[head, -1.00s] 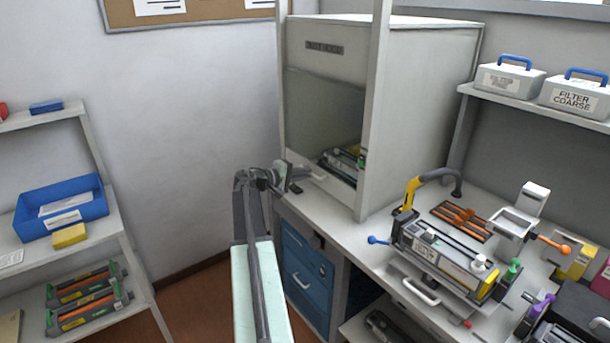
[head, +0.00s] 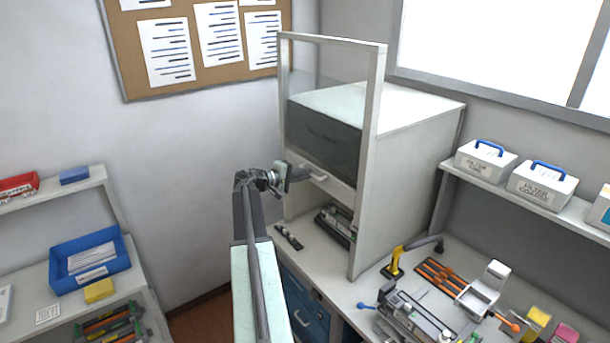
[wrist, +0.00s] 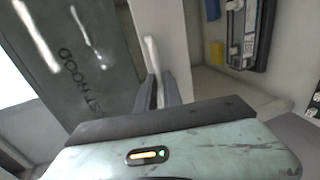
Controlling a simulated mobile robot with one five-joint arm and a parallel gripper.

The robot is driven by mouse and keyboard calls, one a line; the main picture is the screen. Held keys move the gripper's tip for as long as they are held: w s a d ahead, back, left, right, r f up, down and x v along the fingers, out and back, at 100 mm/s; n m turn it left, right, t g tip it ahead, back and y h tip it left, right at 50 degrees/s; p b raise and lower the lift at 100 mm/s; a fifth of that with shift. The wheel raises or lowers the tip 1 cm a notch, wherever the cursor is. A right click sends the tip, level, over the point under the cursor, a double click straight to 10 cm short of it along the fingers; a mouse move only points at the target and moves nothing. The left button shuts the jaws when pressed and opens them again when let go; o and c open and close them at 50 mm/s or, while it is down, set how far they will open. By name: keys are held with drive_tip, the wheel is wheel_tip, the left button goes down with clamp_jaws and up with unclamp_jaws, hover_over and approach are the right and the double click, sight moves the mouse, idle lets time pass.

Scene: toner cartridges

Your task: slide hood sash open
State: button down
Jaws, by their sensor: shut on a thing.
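The fume hood (head: 415,150) stands at the back of the bench. Its sash is raised, with the pale bottom rail (head: 340,190) about midway up the front frame and open space below it. My gripper (head: 296,174) is at the left part of the rail and is shut on the sash handle (head: 317,175). In the wrist view, the fingers (wrist: 158,92) close on the pale handle bar (wrist: 152,56), beside the white rail (wrist: 172,35). The exact finger contact is partly hidden.
A toner cartridge (head: 338,224) lies inside the hood under the sash. A small dark item (head: 288,237) lies on the bench at the hood's front left. A clamp fixture (head: 410,320) and tools crowd the bench at right. A shelf (head: 35,280) stands at left.

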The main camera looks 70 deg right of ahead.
wheel_tip(320, 180, up, 2)
drive_tip(key=shift+p, duration=0.4)
drive_tip(key=shift+f, duration=0.1)
drive_tip(key=c, duration=1.5)
unclamp_jaws()
drive_tip(key=p+v, duration=0.1)
drive_tip(key=v, duration=0.6)
drive_tip(key=shift+w+a, duration=0.25)
drive_tip(key=shift+a, duration=0.1)
